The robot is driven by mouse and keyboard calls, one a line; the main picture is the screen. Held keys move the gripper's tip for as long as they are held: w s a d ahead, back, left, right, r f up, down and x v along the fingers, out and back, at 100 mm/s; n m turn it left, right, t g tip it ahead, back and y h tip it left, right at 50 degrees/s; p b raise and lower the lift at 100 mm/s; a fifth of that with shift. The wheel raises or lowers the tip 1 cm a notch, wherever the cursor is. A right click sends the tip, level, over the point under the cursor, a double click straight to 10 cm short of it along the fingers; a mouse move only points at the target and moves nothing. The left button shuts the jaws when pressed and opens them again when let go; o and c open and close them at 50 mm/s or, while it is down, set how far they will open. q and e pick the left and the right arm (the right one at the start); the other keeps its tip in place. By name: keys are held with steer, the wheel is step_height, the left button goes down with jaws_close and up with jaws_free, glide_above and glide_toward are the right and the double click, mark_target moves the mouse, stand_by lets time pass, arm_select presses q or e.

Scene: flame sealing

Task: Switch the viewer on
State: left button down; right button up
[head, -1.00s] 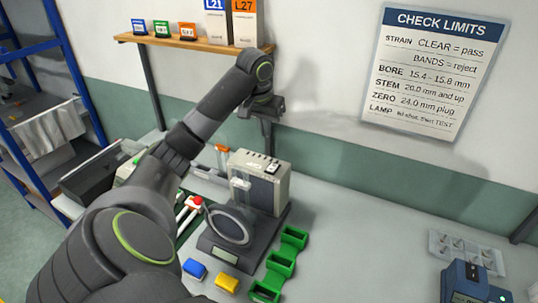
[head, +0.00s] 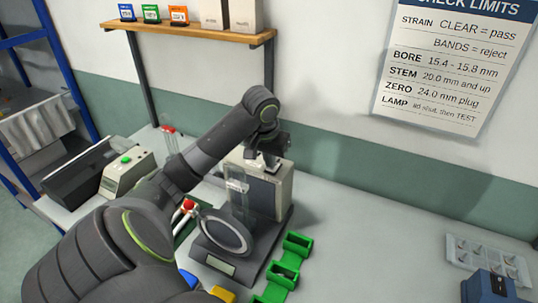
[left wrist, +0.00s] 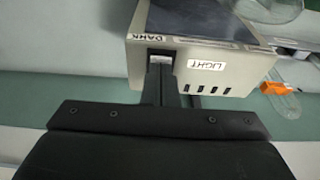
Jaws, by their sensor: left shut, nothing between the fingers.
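The viewer is a beige box (head: 283,190) on a dark base with a round ring in front, on the bench. In the left wrist view its panel (left wrist: 228,78) carries the labels DARK and LIGHT and a row of dark slots. A pale switch (left wrist: 158,57) sits near DARK. My left gripper (head: 266,163) is shut and empty at the top of the box. In the left wrist view its fingertips (left wrist: 160,68) overlap the switch's lower edge; I cannot tell whether they touch it. My right gripper is not in view.
Green bins (head: 290,262) stand right of the viewer's base. A device with a green button (head: 127,172) stands left. A wooden shelf (head: 190,36) hangs above, and a blue device (head: 492,287) is at the lower right. The bench's right middle is clear.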

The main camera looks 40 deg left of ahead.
arm_select(q)
steer(key=shift+f, duration=0.4)
steer(key=shift+w+a+f, duration=0.1)
steer(key=shift+f, duration=0.05)
steer(key=shift+w+a, duration=0.1)
steer(key=shift+w, duration=0.05)
steer(key=shift+a+f+b, duration=0.2)
steer(key=shift+f+b, duration=0.05)
steer(key=shift+b, duration=0.05)
steer(key=shift+d+r, duration=0.2)
steer(key=shift+d, duration=0.2)
steer(key=shift+w+a+r+p, duration=0.2)
steer(key=shift+w+a+p, duration=0.15)
steer(key=shift+p, duration=0.15)
steer(key=shift+w+r, duration=0.15)
steer(key=shift+w, duration=0.05)
